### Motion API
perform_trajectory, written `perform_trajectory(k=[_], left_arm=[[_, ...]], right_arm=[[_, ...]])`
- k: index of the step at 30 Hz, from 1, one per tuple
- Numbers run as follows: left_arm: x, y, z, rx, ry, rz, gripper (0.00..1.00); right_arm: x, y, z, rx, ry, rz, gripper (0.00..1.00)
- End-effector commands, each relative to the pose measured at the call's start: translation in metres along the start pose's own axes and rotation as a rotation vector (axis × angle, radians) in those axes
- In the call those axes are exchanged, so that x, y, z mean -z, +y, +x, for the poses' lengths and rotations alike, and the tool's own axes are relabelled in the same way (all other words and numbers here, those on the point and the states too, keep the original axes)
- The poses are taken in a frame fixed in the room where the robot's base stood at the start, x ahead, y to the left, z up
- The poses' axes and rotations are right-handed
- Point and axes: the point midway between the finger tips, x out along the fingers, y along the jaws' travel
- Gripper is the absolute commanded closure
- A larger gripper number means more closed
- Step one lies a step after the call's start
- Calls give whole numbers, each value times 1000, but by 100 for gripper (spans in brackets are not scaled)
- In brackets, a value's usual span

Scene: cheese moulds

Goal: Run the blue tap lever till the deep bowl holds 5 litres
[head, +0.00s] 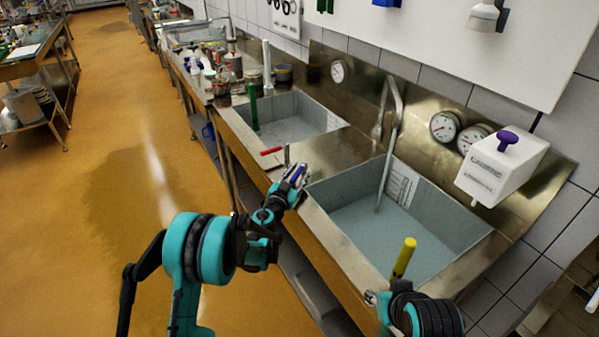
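The blue tap lever (298,174) shows as a small blue bar on the front ledge between the two sink basins. My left gripper (294,180) is at it, with its fingers close around the blue part; whether they press on it cannot be made out. A steel swan-neck tap (388,118) hangs over the right basin (350,183), a grey sink bowl with pale, water-like blue-grey at the bottom. No separate bowl stands out. My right gripper (374,298) is at the lower right by the front ledge, mostly hidden behind its own arm.
A red lever (271,151) is left of the blue one. A yellow handle (404,258) stands near my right gripper. Round gauges (445,127) and a white box with a purple knob (507,165) are along the back.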

Motion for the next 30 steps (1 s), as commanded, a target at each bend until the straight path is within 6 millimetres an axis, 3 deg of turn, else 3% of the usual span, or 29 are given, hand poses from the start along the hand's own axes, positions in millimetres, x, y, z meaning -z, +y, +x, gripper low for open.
perform_trajectory(k=[9, 15, 21, 30], left_arm=[[0, 0, -66, 2, 0, 0, 64], [0, 0, -99, 0, 0, 0, 64], [0, 0, -112, 0, 0, 0, 64], [0, 0, -112, 0, 0, 0, 64]], right_arm=[[0, 0, 0, 0, 0, 0, 64], [0, 0, 0, 0, 0, 0, 64], [0, 0, 0, 0, 0, 0, 64], [0, 0, 0, 0, 0, 0, 64]])
